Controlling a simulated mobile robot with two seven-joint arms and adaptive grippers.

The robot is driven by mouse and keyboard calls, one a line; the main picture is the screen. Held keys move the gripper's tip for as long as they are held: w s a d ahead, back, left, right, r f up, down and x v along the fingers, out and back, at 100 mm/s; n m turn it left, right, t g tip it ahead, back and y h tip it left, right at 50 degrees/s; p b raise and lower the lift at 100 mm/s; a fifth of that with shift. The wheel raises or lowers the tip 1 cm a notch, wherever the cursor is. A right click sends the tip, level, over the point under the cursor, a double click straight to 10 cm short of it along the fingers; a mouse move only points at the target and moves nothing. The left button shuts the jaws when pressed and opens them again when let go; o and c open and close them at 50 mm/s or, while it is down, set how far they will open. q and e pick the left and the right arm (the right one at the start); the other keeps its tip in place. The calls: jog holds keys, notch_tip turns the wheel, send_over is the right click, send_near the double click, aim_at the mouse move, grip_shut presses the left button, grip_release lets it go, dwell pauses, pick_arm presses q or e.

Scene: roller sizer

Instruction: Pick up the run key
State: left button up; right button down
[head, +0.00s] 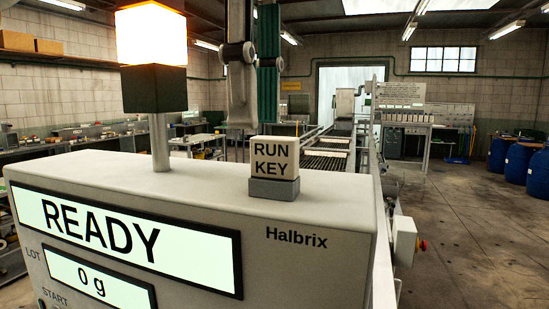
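The run key (275,158) is a pale, upright block with "RUN KEY" in black letters. It sits in a grey base (274,189) on top of the pale control cabinet (210,172). My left gripper (241,115) seems to be at the lower end of the grey vertical part in the upper middle, just left of the run key in the picture. Its fingers cannot be made out, and no contact with the key shows. My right gripper is not in view.
A lit lamp (151,34) on a post stands on the cabinet, left of the key. The cabinet's display (125,240) reads "READY", with "0 g" below. A roller conveyor (328,160) lies behind. Blue barrels (519,165) stand at right; open floor lies before them.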

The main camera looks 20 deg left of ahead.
aim_at(263, 137)
pick_arm(q)
jog(key=f, duration=0.3)
jog(key=shift+w+d+f, duration=0.15)
jog(key=shift+w+d, duration=0.1)
jog(key=shift+f, duration=0.65)
grip_shut()
